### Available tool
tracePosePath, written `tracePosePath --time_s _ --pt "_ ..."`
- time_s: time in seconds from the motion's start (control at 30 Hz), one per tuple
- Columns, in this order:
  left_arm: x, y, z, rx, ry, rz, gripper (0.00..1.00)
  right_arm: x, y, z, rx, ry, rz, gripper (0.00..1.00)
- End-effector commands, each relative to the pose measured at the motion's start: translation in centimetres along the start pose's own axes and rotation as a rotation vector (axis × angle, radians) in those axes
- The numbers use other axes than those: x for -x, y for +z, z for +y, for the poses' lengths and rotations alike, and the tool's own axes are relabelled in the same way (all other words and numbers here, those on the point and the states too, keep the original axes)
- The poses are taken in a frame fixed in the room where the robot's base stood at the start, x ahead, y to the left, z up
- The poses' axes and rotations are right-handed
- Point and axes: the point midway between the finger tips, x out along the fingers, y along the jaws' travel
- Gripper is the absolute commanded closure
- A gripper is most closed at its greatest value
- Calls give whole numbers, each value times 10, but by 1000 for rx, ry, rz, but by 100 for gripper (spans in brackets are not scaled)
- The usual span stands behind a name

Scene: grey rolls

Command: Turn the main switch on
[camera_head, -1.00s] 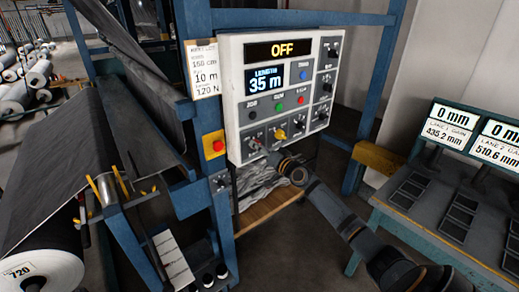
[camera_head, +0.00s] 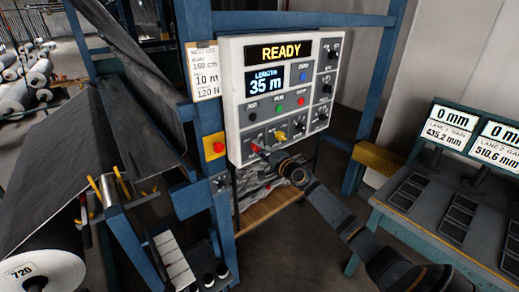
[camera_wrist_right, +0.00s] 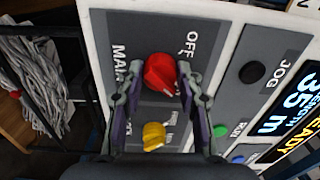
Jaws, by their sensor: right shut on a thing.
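The main switch is a red knob (camera_wrist_right: 160,74) beside the labels "MAIN" and "OFF" in the right wrist view. In the head view the red knob (camera_head: 256,149) shows at the lower left of the white control panel (camera_head: 232,100). My right gripper (camera_wrist_right: 158,80) has a finger on each side of the red knob and is shut on it. In the head view my right gripper (camera_head: 266,154) reaches the panel from below right. The panel's upper display (camera_head: 281,52) reads "READY". My left gripper is not in view.
A yellow knob (camera_wrist_right: 154,136) sits close to the red one. Black, green and red buttons (camera_head: 300,101) are above them. A red stop button on a yellow box (camera_head: 218,147) is left of the panel. A bench with displays (camera_head: 440,215) stands at the right.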

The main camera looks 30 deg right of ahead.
Motion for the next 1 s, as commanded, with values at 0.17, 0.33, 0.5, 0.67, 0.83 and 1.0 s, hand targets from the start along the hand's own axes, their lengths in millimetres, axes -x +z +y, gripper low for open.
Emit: tracePosePath --time_s 0.17,0.33,0.5,0.67,0.83,1.0 --pt "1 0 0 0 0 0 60 0 0 0 -52 1 0 96" --pt "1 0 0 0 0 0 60 0 0 0 -76 1 0 96" --pt "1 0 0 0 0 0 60 0 0 0 -80 0 0 96" --pt "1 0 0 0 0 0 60 0 0 0 -80 0 0 96" --pt "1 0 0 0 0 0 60 0 0 0 -79 0 0 51" --pt "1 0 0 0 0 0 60 0 0 0 -78 0 0 41"
